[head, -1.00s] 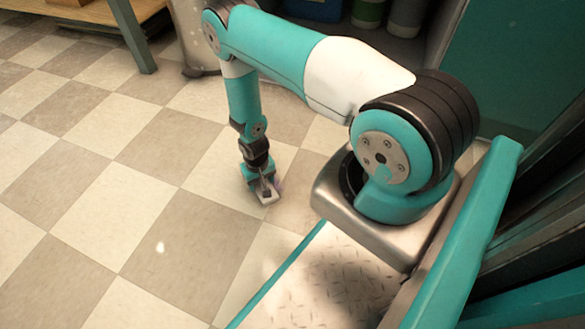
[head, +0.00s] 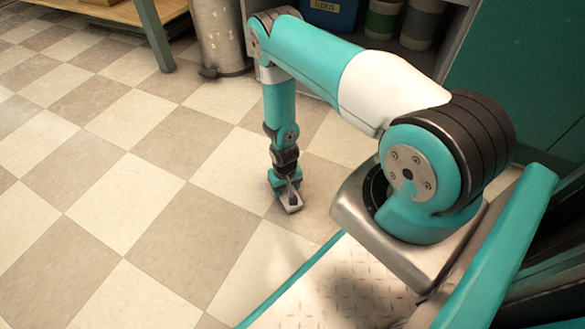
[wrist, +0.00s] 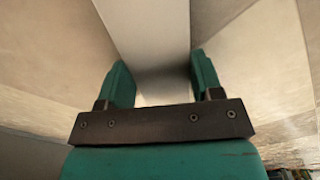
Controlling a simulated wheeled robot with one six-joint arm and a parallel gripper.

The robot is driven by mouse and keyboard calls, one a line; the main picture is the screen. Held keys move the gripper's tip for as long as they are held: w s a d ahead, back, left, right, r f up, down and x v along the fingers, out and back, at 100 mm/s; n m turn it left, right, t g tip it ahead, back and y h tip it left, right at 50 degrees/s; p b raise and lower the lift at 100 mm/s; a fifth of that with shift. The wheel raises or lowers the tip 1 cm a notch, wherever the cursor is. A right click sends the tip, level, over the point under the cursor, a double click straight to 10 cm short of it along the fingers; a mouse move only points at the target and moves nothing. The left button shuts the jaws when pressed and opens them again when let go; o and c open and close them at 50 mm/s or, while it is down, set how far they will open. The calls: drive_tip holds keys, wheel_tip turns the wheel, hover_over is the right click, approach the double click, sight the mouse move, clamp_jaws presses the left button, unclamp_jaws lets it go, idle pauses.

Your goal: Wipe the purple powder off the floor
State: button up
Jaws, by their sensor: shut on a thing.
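My gripper (head: 284,188) points down at the checkered floor beside my base, in the middle of the head view. It is shut on a pale block (head: 291,203), which is low at the floor; whether it touches cannot be told for sure. In the wrist view the block (wrist: 150,30) runs up between the two teal fingers of my gripper (wrist: 160,75). A very faint purplish tint (head: 262,185) shows on the floor just left of the gripper. I cannot make out clear purple powder; the gripper and block may hide some.
A grey cylindrical bin (head: 219,38) stands behind the arm. A table with a green leg (head: 156,36) is at the back left. A shelf holds a blue box (head: 330,14) and containers (head: 383,18). The floor (head: 110,215) at left is clear.

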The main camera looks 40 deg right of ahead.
drive_tip(key=shift+r+p, duration=2.6)
drive_tip(key=shift+r, duration=0.9)
drive_tip(key=shift+w, duration=0.1)
